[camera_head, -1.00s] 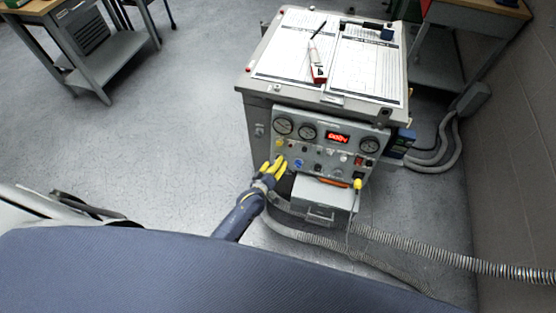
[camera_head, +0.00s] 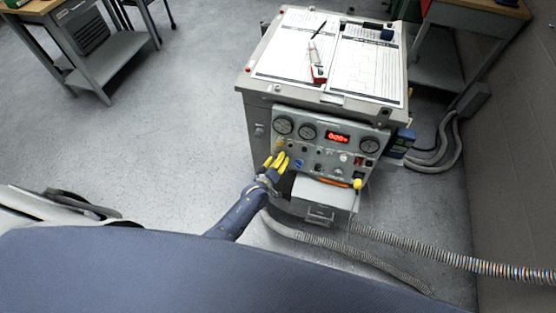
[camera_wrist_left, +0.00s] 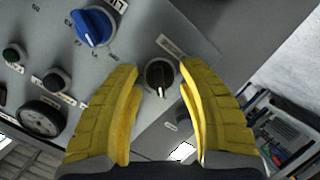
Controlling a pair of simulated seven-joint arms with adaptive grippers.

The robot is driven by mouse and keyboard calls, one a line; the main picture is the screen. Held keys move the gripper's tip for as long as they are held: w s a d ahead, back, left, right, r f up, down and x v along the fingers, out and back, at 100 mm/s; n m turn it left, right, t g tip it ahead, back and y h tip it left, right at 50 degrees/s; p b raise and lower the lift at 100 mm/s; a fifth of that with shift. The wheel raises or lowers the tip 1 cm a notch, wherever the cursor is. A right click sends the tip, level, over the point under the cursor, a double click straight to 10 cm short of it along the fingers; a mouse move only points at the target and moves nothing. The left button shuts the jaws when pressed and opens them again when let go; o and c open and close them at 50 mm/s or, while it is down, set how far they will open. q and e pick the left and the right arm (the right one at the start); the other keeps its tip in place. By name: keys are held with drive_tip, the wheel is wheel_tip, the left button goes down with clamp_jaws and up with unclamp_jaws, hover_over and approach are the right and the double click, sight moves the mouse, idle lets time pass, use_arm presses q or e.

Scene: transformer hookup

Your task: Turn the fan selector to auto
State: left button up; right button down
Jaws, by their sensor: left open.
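The grey control panel (camera_head: 318,148) is on the front of a cabinet, with dials, knobs and a red display. My left gripper (camera_head: 276,161) has yellow fingers and is at the panel's lower left. In the left wrist view its fingers (camera_wrist_left: 160,95) are open, one on each side of a small black rotary knob (camera_wrist_left: 160,74) with a pale pointer mark. A label lies beside this knob, but I cannot read it, so I cannot confirm that it is the fan selector. The gripper hides this knob in the head view. My right gripper is not in view.
A blue knob (camera_wrist_left: 94,26) sits near the black one; it also shows in the head view (camera_head: 299,163). A grey drawer-like box (camera_head: 322,197) juts out below the panel. A yellow-tipped piece (camera_head: 357,184) is at its right. Ribbed hoses (camera_head: 440,260) run along the floor.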

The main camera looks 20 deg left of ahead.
use_arm(q)
clamp_jaws()
drive_tip(key=shift+r+m, duration=0.1)
drive_tip(key=shift+m, duration=0.2)
drive_tip(key=m, duration=0.3)
drive_tip(key=shift+w+m+y, duration=0.1)
drive_tip(key=shift+m+y, duration=0.3)
drive_tip(key=shift+w+r+m+y, duration=0.15)
drive_tip(key=shift+m+y, duration=0.25)
drive_tip(key=shift+m, duration=1.2)
drive_tip(key=shift+r, duration=0.1)
drive_tip(key=shift+c, duration=0.9)
unclamp_jaws()
drive_tip(key=o, duration=0.5)
drive_tip(key=shift+s+d+f, duration=0.1)
drive_tip(key=shift+s+f, duration=0.1)
